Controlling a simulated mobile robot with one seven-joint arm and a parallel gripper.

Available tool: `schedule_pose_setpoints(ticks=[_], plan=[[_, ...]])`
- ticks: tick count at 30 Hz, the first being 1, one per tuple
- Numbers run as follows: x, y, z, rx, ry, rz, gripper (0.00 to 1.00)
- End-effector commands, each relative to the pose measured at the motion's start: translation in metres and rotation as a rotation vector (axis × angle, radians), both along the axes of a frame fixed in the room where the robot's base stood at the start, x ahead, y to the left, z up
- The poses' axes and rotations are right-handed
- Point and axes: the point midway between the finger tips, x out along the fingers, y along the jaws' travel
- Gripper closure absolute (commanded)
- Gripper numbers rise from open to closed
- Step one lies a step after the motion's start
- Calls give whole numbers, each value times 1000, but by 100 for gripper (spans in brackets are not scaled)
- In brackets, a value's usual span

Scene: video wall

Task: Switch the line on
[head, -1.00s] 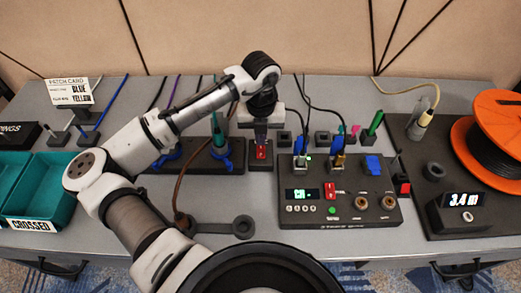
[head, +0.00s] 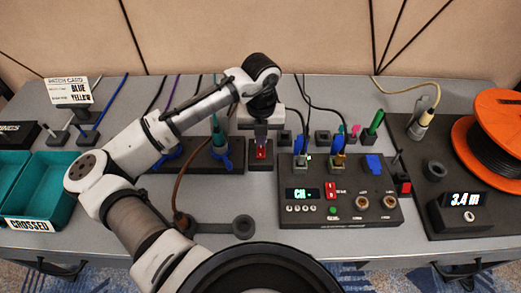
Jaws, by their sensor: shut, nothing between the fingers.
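A small dark box with a red rocker switch (head: 261,153) stands at the middle of the bench. My gripper (head: 261,141) points down at this switch from just behind and above it. Its fingers are shut with nothing between them, and they look to be at or very near the switch's upper end; I cannot tell whether they touch. To the right, a black tester box (head: 340,205) has a lit green display (head: 303,193) reading something like "CH", a red switch (head: 330,191), a green button and two round brass ports.
Several coloured plugs and cables stand behind the tester. Teal bins (head: 60,209), one labelled CROSSED, and a patch card (head: 69,91) are at left. A brown cable runs below my arm.

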Motion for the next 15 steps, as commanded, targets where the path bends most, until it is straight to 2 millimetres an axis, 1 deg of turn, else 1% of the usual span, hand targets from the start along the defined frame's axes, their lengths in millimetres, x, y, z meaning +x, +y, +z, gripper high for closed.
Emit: schedule_pose_setpoints(ticks=[15], plan=[[0, 0, -8, 0, 1, 0, 100]])
